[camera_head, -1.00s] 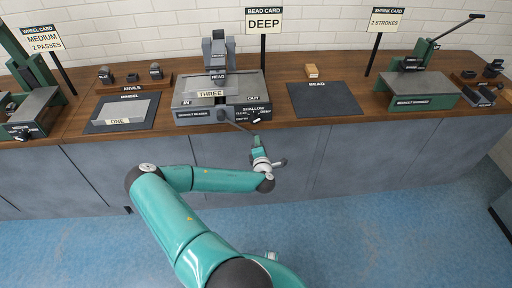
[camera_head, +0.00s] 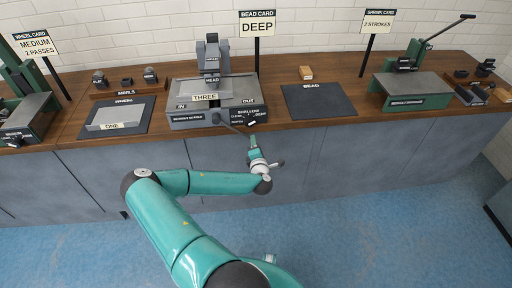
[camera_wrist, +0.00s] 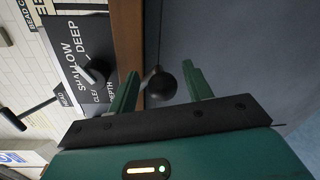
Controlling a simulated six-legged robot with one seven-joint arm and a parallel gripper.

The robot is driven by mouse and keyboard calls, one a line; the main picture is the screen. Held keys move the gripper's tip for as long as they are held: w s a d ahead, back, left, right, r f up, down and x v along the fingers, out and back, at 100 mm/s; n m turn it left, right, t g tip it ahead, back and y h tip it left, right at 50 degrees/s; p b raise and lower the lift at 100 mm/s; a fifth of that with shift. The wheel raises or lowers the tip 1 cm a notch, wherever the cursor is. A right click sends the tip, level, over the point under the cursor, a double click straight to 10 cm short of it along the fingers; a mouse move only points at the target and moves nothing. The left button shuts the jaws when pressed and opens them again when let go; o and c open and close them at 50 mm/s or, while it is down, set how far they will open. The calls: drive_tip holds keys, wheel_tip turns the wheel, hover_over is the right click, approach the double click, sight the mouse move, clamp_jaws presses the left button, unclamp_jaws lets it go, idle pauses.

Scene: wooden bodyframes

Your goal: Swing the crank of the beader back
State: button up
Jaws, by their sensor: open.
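The beader (camera_head: 185,118) is a grey machine on the bench, with a plate marked THREE and IN and OUT labels. Its crank (camera_head: 232,127) is a thin rod running from the front hub down and right, past the bench edge. My gripper (camera_head: 253,141) is at the crank's outer end. In the wrist view, the crank's black ball knob (camera_wrist: 160,87) lies between the two green fingers of my gripper (camera_wrist: 160,72). The fingers are open, with a gap visible on the right side of the knob. Contact on the left side is hard to tell.
The depth dial (camera_wrist: 97,72), marked SHALLOW and DEEP, is on the beader's front near the crank. The bench edge (camera_wrist: 127,40) is close to my fingers. A dark BEAD mat (camera_head: 318,110) and a wooden block (camera_head: 305,73) lie to the right.

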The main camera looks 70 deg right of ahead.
drive_tip(key=shift+a, duration=0.15)
drive_tip(key=v, duration=1.3)
drive_tip(key=shift+s+a, duration=0.2)
drive_tip(key=shift+a, duration=0.05)
